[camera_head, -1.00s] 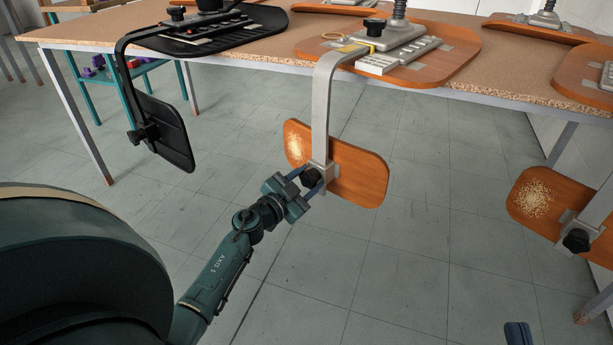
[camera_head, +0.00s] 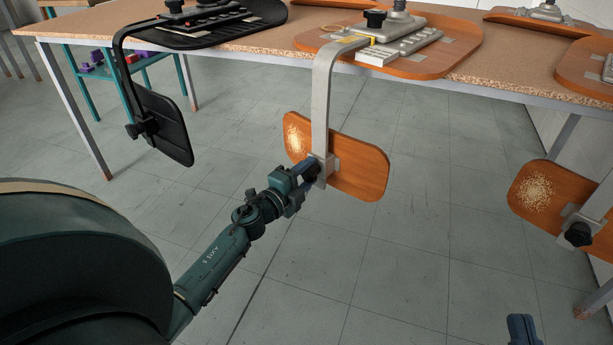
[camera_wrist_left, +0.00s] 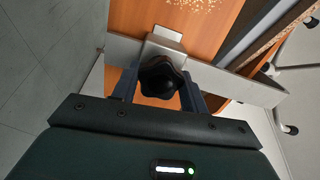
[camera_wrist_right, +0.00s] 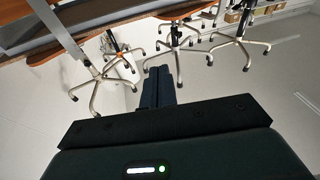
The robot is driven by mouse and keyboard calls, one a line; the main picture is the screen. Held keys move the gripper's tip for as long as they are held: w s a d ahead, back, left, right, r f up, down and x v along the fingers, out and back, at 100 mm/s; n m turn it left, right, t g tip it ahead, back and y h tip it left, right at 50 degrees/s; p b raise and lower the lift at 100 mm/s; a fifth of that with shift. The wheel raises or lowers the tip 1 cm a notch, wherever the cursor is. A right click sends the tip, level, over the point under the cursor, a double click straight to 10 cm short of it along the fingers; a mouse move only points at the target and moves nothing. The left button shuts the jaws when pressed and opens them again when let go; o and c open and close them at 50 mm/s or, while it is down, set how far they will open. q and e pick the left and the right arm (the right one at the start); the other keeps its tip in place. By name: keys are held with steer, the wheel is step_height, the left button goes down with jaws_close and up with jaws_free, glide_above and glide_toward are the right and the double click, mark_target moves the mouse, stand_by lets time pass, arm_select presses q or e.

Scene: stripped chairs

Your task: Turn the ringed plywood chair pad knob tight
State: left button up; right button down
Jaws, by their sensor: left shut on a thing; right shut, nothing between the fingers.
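The middle plywood chair lies upside down on the table, its orange back pad (camera_head: 357,172) hanging down on a grey metal bar (camera_head: 321,100). A yellow band shows on this chair near the bar's upper end. The black lobed pad knob (camera_wrist_left: 160,78) sits at the bar's bracket in the left wrist view; in the head view my gripper mostly hides it. My left gripper (camera_head: 312,171) is shut on this knob, one finger on each side. My right gripper (camera_head: 520,328) is shut and empty at the lower right, and its closed fingers show in the right wrist view (camera_wrist_right: 158,88).
A black chair pad (camera_head: 164,130) hangs at the left, and another plywood pad (camera_head: 538,190) with its own black knob (camera_head: 578,234) hangs at the right. The table edge (camera_head: 240,62) runs above. The floor between is clear.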

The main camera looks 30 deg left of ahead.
arm_select(q)
steer(key=m+b, duration=0.1)
steer(key=m, duration=0.1)
steer(key=shift+f+m, duration=0.1)
steer(key=shift+m, duration=1.2)
steer(key=m+b, duration=0.2)
steer(key=m, duration=0.2)
steer(key=shift+m, duration=0.9)
arm_select(e)
steer(key=shift+w+r+n+t+y, duration=0.3)
steer(key=shift+r+n+y, duration=0.4)
steer(key=shift+r, duration=0.15)
steer(key=shift+w+r+n+t+y, duration=0.25)
steer(key=shift+r+n+t+y, duration=0.05)
steer(key=shift+r+n+y, duration=0.45)
arm_select(q)
steer(key=shift+m, duration=0.3)
arm_select(e)
steer(key=shift+r, duration=0.3)
steer(key=shift+d, duration=0.1)
arm_select(q)
steer(key=o, duration=1)
steer(key=shift+s, duration=0.1)
